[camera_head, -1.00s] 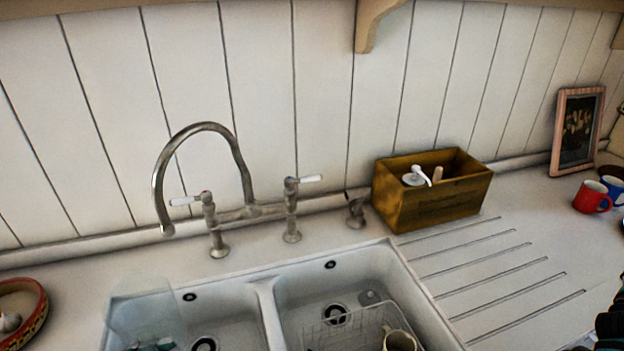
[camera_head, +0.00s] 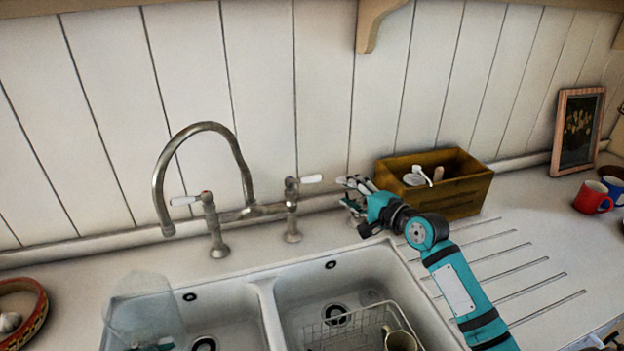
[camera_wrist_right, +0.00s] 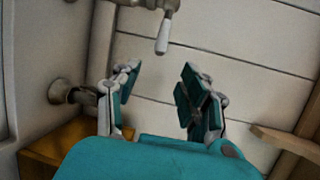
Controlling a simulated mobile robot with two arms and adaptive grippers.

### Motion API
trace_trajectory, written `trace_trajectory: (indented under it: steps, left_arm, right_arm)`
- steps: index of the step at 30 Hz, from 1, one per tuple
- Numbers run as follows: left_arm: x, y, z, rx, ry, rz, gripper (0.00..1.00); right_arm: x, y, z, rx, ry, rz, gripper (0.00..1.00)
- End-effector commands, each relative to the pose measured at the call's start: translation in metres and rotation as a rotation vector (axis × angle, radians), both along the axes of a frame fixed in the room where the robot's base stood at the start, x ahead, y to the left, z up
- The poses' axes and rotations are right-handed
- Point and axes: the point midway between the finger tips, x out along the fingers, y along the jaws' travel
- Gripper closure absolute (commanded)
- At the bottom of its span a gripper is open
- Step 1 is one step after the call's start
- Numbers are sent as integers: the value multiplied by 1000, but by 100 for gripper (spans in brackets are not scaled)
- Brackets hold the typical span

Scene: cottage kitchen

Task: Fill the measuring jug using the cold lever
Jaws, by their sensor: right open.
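The clear measuring jug (camera_head: 146,306) is over the left sink basin, below and a little left of the spout (camera_head: 168,229); its base is cut off. I cannot see any water in it. Teal parts of my left gripper (camera_head: 153,346) show at the jug's lower edge; its fingers are not clear. The tap has a left white lever (camera_head: 185,200) and a right white lever (camera_head: 311,179); a hot or cold mark is not legible. My right gripper (camera_head: 352,190) is open and empty, just right of the right lever. In the wrist view that lever (camera_wrist_right: 162,38) lies beyond the fingertips, untouched.
A wooden box (camera_head: 458,191) with a white pump bottle stands close behind my right wrist. The right basin holds a wire rack (camera_head: 340,328) and a mug (camera_head: 400,340). A red mug (camera_head: 591,197) and picture frame (camera_head: 577,132) stand far right.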

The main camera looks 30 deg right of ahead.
Motion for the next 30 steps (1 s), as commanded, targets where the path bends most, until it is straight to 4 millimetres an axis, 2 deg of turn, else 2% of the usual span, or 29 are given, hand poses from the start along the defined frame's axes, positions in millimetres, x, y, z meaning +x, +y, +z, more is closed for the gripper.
trace_trajectory:
  steps: [3, 7, 15, 21, 25, 30]
  left_arm:
    - [0, 0, 1, -1, -1, 0, 100]
    - [0, 0, 1, -1, -1, 0, 100]
    - [0, 0, 1, -1, -1, 0, 100]
    - [0, 0, 1, -1, -1, 0, 100]
    - [0, 0, 1, -1, -1, 0, 100]
    - [0, 0, 1, -1, -1, 0, 100]
  right_arm:
    - [6, 15, 1, 33, 3, 37, 56]
    - [21, 20, -1, 39, 3, 40, 56]
    - [74, 29, -9, 36, 3, 39, 56]
    - [104, 35, -14, 36, 4, 38, 56]
    - [114, 37, -16, 34, 3, 38, 56]
    - [118, 38, -18, 34, 5, 37, 56]
